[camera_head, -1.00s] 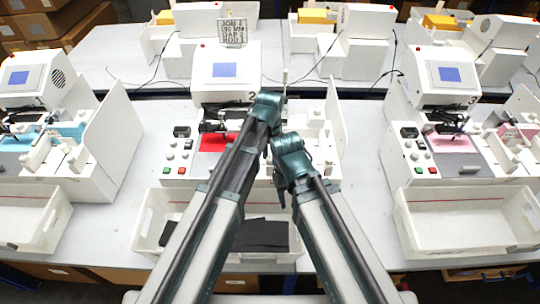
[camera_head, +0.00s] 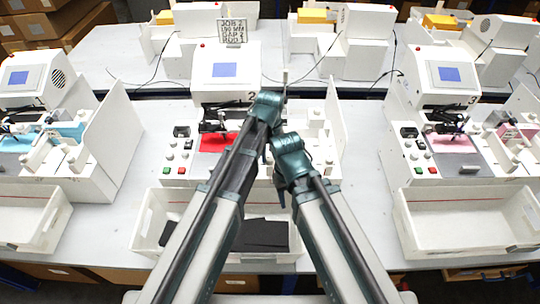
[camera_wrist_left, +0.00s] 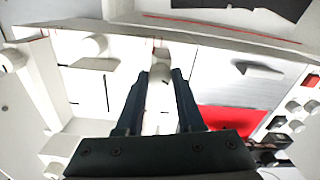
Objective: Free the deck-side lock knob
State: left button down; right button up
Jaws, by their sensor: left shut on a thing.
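My left gripper (camera_wrist_left: 162,82) has its two dark fingers closed around a small white knob (camera_wrist_left: 160,73) on the white deck of the middle plotter, numbered 2. The knob's tip shows between the fingertips. I cannot tell whether it is locked or free. In the head view this plotter's red sheet (camera_head: 212,144) shows left of my arms, and the red sheet also shows right of the fingers in the wrist view (camera_wrist_left: 236,119). In the head view my arms cover the knob and the left fingers. My right wrist is beside the left one, but its fingers are hidden.
Another white knob (camera_wrist_left: 94,46) stands left of the fingers. A white tray (camera_head: 146,220) with dark sheets (camera_head: 265,235) lies in front of the plotter. A tall white side panel (camera_head: 336,122) stands on its right. Plotter 3 (camera_head: 447,75) is farther right.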

aim_at(270, 158)
pick_arm(q)
jog(key=n, duration=0.5)
jog(key=shift+n, duration=0.3)
dwell(0.4)
jog(key=c, duration=0.5)
grip_release()
notch_tip(270, 158, up, 14)
jog(key=p, duration=1.4)
jog(key=shift+f, duration=0.1)
